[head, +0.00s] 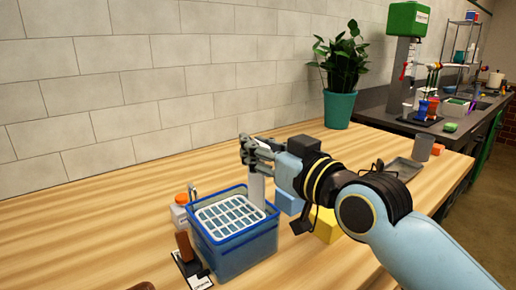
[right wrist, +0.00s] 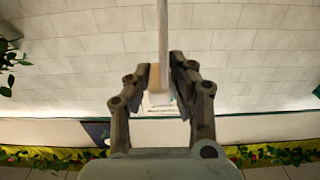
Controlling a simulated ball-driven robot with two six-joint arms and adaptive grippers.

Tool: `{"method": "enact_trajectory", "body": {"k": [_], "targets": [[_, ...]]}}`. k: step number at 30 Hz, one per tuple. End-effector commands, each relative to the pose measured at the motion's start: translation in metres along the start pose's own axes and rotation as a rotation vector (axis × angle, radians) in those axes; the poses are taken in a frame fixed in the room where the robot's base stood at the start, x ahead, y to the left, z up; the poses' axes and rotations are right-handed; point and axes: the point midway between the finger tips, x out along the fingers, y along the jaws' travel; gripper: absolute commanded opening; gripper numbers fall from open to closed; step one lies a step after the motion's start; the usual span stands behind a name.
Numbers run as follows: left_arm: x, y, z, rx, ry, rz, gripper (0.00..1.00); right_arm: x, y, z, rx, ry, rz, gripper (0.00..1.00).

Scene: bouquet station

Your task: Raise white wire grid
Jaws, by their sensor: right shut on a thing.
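The white wire grid (head: 230,214) lies level in the top of a blue, see-through bin (head: 235,255) on the wooden table. A pale upright bar (head: 257,190) stands at the bin's right rear side, under my right gripper (head: 247,152). I cannot tell whether the bar is joined to the grid. In the right wrist view the gripper (right wrist: 163,72) is shut on a pale, narrow bar (right wrist: 163,30) between its fingertips. My right gripper is above the bin's back right edge. My left gripper is not in view.
An orange-capped jar (head: 180,213) and a brown-handled item (head: 184,248) stand left of the bin. A blue block (head: 289,201) and a yellow block (head: 327,226) are to its right. A potted plant (head: 340,105) stands behind.

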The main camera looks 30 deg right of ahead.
Motion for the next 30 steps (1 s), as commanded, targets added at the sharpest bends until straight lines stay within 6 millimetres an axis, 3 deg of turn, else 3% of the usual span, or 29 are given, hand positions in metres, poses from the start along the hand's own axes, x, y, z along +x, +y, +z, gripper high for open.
{"method": "enact_trajectory", "body": {"k": [1, 3, 12, 13, 18, 26, 30], "targets": [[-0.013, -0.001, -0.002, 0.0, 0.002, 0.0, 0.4, 0.0, 0.0, -0.016, -0.001, 0.007, 0.0, 0.0], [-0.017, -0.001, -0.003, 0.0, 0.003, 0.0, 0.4, 0.0, 0.0, -0.021, -0.001, 0.007, 0.0, 0.0], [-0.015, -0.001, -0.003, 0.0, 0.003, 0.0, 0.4, 0.0, 0.0, -0.021, -0.001, 0.014, 0.001, 0.0], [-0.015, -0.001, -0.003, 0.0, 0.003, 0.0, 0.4, 0.0, 0.0, -0.022, -0.001, 0.015, 0.001, 0.21], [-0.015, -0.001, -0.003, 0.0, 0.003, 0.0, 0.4, 0.0, 0.0, -0.02, -0.001, 0.011, 0.001, 0.42], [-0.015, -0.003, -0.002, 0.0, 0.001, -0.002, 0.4, -0.001, 0.0, -0.018, -0.001, 0.005, 0.0, 0.42], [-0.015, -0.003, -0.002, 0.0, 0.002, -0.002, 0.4, -0.012, 0.0, -0.016, -0.002, 0.003, 0.001, 0.42]]}}
